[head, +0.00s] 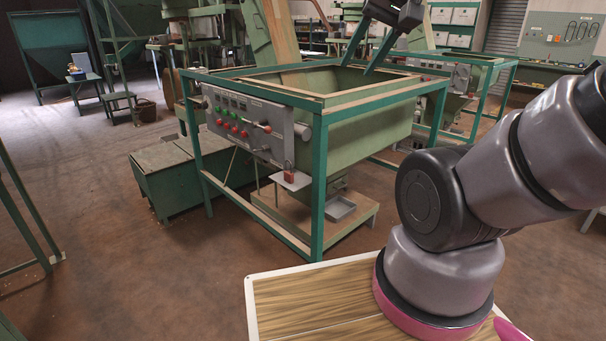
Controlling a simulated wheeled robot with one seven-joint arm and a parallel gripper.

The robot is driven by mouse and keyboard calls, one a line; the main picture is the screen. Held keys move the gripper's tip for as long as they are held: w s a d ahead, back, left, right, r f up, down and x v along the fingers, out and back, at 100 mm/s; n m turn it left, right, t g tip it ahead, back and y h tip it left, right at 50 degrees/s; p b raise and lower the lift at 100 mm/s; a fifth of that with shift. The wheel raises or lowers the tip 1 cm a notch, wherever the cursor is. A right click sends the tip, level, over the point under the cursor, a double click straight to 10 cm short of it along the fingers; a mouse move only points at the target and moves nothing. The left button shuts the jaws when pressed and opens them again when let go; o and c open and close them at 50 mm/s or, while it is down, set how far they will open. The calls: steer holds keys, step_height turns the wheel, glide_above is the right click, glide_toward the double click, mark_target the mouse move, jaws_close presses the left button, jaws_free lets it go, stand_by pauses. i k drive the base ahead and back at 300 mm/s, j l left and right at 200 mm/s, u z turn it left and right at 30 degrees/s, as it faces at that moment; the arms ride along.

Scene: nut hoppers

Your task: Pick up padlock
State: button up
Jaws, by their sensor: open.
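A small red padlock (289,174) shows in the head view at the front of the green hopper. It appears to stand on a small grey shelf (300,183) below the right end of the control panel. My gripper (357,69) is at the top of the view, above and to the right of the padlock in the picture. Its two dark fingers point down and are spread apart, with nothing visible between them. The gripper is well apart from the padlock, over the hopper's open top.
The hopper's green frame (319,190) and its control panel (243,125) with buttons and knobs stand close to the padlock. A metal tray (340,208) lies lower down under the hopper. Brown floor (130,270) is open at the front left. More machines stand behind.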

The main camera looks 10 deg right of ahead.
mark_target(289, 177)
steer(key=k+l+u, duration=0.15)
steer(key=l, duration=0.25)
steer(key=l+u, duration=0.1)
steer(key=l, duration=0.3)
steer(key=k+l+u, duration=0.15)
steer(key=l, duration=0.25)
steer(key=k, duration=0.05)
